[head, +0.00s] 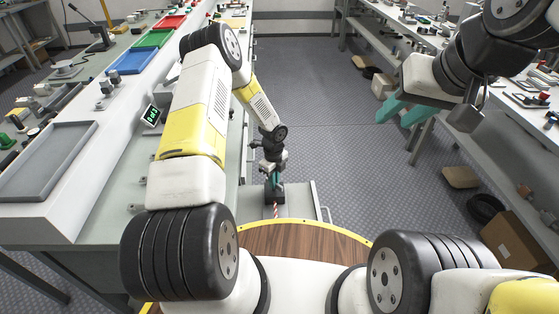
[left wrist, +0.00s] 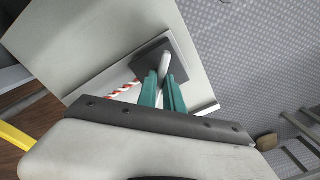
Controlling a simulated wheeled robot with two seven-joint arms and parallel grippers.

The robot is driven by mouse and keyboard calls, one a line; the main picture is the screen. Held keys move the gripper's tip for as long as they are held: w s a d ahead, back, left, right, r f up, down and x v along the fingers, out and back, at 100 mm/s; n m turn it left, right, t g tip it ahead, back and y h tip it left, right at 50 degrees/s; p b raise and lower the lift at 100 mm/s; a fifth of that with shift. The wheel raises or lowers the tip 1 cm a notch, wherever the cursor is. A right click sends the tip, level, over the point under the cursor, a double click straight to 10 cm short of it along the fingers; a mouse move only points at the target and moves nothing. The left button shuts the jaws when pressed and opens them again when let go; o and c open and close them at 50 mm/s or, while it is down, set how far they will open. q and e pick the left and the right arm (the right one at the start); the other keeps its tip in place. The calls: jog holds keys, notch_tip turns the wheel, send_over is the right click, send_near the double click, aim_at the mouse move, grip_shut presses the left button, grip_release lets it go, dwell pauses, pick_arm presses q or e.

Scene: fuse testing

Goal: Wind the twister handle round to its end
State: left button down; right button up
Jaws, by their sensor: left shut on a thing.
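My left gripper (head: 273,181) reaches down to a dark block (head: 276,195) on a pale surface beyond my wooden base top. In the left wrist view its teal fingers (left wrist: 161,80) are shut on a pale grey post, which I take as the twister handle (left wrist: 164,63). The post stands over a dark square plate (left wrist: 147,67); its lower part is hidden between the fingers. A red-and-white striped rod (left wrist: 124,91) sticks out to the left, and it also shows in the head view (head: 275,211). My right gripper (head: 393,118) is open and empty, raised in the air at the right.
A long bench on the left carries a grey tray (head: 45,165), a blue tray (head: 132,61), a green tray (head: 154,38) and a small display (head: 151,115). Shelves stand at the right, with a cardboard box (head: 520,240) on the floor. The floor between is clear.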

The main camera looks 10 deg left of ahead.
pick_arm(q)
jog(key=shift+w+m, duration=0.1)
jog(key=shift+m, duration=0.8)
jog(key=c, duration=1.5)
grip_release()
jog(key=shift+r, duration=0.1)
notch_tip(320, 180, up, 8)
jog(key=shift+f, duration=0.2)
